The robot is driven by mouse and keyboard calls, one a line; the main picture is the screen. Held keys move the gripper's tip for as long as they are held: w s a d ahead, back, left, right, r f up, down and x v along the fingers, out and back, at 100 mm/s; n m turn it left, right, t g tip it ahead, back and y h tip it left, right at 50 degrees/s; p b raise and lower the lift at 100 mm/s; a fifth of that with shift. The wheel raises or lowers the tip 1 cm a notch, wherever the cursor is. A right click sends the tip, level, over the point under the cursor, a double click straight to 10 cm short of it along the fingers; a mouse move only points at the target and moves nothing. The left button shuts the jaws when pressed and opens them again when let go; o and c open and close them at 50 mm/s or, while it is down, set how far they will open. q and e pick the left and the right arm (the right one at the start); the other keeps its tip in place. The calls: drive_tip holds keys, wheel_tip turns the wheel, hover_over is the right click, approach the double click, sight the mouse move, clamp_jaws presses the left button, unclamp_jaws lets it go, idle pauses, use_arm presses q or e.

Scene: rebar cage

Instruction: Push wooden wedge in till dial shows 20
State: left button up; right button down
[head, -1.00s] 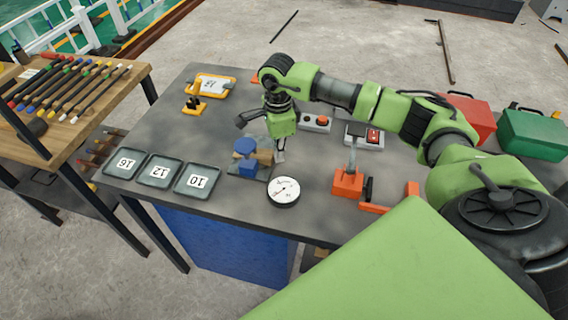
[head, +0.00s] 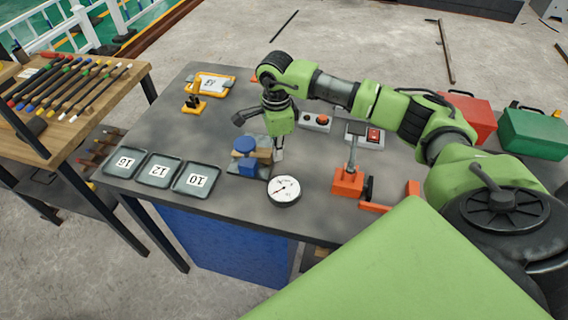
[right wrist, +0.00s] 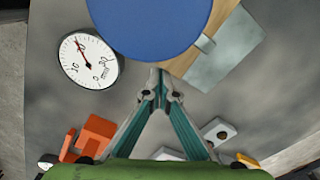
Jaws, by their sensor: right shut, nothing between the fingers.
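The wooden wedge (head: 264,155) sits in the blue fixture (head: 246,148) on the grey table. In the right wrist view a pale wooden part (right wrist: 188,62) shows beside the fixture's large blue disc (right wrist: 152,22), which hides much of it. My right gripper (head: 279,156) points down just right of the wood. Its shut, empty fingertips (right wrist: 160,82) are close to the wood; contact is unclear. The round white dial (head: 284,190) lies in front of the fixture. In the right wrist view its red needle (right wrist: 84,53) points up and left; the exact reading is unclear. My left gripper is out of view.
Three numbered trays (head: 159,170) lie at the left. An orange clamp-like tool (head: 348,181) stands right of the dial. A button box (head: 316,122) and a red-switch box (head: 366,135) stand behind.

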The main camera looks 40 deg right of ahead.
drive_tip(key=shift+s+d+b, duration=0.15)
drive_tip(key=shift+s+d, duration=0.3)
drive_tip(key=shift+d, duration=0.55)
drive_tip(key=shift+s+d+b, duration=0.2)
drive_tip(key=shift+s+d, duration=0.25)
drive_tip(key=shift+d, duration=0.55)
drive_tip(key=shift+s+d+b, duration=0.15)
drive_tip(key=shift+s+d, duration=0.3)
drive_tip(key=shift+d, duration=0.55)
drive_tip(key=w+d+r+p, duration=0.1)
drive_tip(key=w+d+r, duration=0.1)
drive_tip(key=r, duration=0.3)
drive_tip(key=shift+w+d+p, duration=0.3)
drive_tip(key=shift+d+p, duration=0.1)
drive_tip(key=shift+d, duration=0.1)
